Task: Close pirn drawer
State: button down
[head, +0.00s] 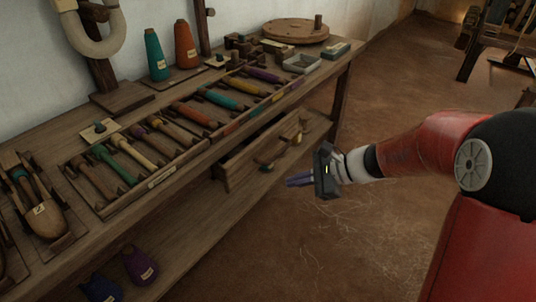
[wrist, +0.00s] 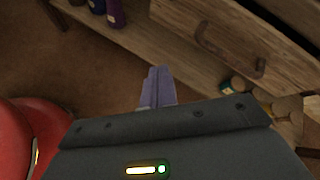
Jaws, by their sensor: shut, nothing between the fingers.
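The pirn drawer (head: 222,172) is a wooden box under the bench top. In the wrist view a wooden panel, which looks like the drawer front (wrist: 215,45), carries a dark curved handle (wrist: 258,68). My gripper body hides the lower part of the wrist view.
The bench top (head: 200,160) holds rows of pirns, cones, a shuttle and a round wooden disc (head: 295,31). Purple and blue yarn bundles (head: 139,266) rest on the lower shelf. A bench leg (head: 341,100) stands at the right end. The earthen floor (head: 330,240) around my arm is clear.

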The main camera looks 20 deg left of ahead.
aim_at(256, 146)
jog(key=w+a+m+t+y, duration=0.2)
jog(key=a+m, duration=0.1)
jog(key=w+a+r+m+t+y, duration=0.1)
jog(key=a+m+t, duration=0.1)
jog(key=a+m, duration=0.1)
jog(key=w+a+r+m+t+y+b, duration=0.1)
jog(key=w+a+m+t+y, duration=0.1)
jog(key=a+m, duration=0.1)
jog(key=shift+w+a+m+t+y, duration=0.3)
jog(key=shift+w+a, duration=0.05)
jog(key=shift+a, duration=0.15)
jog(key=shift+a+f, duration=0.1)
jog(key=b+x, duration=0.1)
jog(key=x, duration=0.3)
jog(key=shift+f+b, duration=0.1)
jog(key=shift+b, duration=0.3)
jog(key=shift+w+a, duration=0.1)
jog(key=shift+a, duration=0.2)
jog(key=shift+r, duration=0.35)
